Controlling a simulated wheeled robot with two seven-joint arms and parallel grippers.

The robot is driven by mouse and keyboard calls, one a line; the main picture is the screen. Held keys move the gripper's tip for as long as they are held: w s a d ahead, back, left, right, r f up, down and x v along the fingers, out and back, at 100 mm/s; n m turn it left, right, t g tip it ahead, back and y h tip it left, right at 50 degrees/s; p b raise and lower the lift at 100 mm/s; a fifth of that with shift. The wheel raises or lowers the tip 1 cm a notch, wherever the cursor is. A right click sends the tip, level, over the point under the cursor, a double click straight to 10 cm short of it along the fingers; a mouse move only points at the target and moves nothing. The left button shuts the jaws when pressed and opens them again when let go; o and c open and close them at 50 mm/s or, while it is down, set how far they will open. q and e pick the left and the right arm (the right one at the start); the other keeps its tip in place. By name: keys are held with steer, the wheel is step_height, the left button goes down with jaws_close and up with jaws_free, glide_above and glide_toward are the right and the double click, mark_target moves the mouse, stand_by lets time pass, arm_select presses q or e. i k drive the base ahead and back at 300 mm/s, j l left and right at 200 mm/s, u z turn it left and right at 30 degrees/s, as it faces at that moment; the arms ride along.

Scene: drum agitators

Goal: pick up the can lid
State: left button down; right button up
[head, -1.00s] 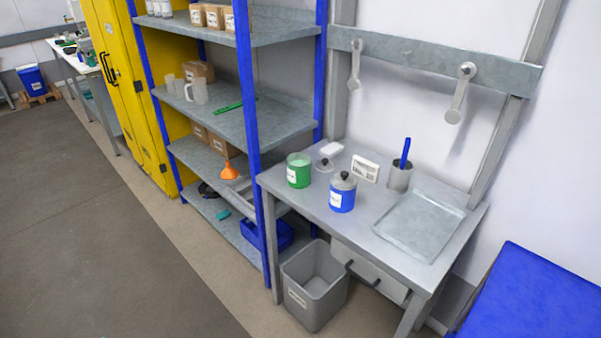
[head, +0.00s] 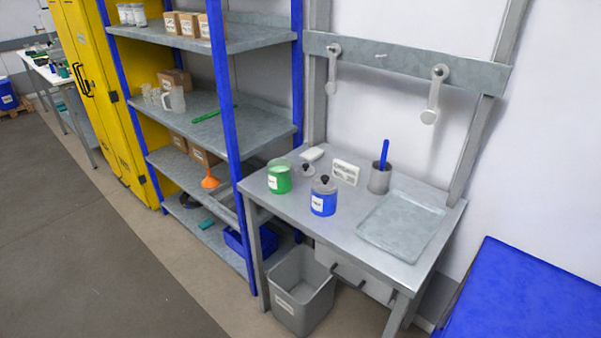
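A blue can (head: 323,202) with a white label stands on the grey workbench (head: 348,236), with a grey lid with a black knob (head: 324,183) on its top. A green can (head: 278,178) with a white label stands to its left, open at the top with pale green contents showing. A second lid with a dark knob (head: 306,169) lies on the bench just behind and between the two cans. Neither of my grippers is in view.
A metal tray (head: 401,226) covers the bench's right part. A cup with a blue-handled tool (head: 380,178) and a white labelled box (head: 345,172) stand behind the cans. A grey bin (head: 301,291) stands below. Blue-posted shelves (head: 229,110) rise on the left.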

mark_target(306, 170)
steer(key=i+j, duration=0.15)
steer(key=j, duration=0.2)
steer(key=i+j+z, duration=0.1)
steer(key=j, duration=0.3)
steer(key=i+j+z, duration=0.1)
steer(key=j, duration=0.25)
steer(key=i+j, duration=0.2)
steer(key=j, duration=0.2)
steer(key=i+j+z, duration=0.1)
steer(key=j, duration=0.3)
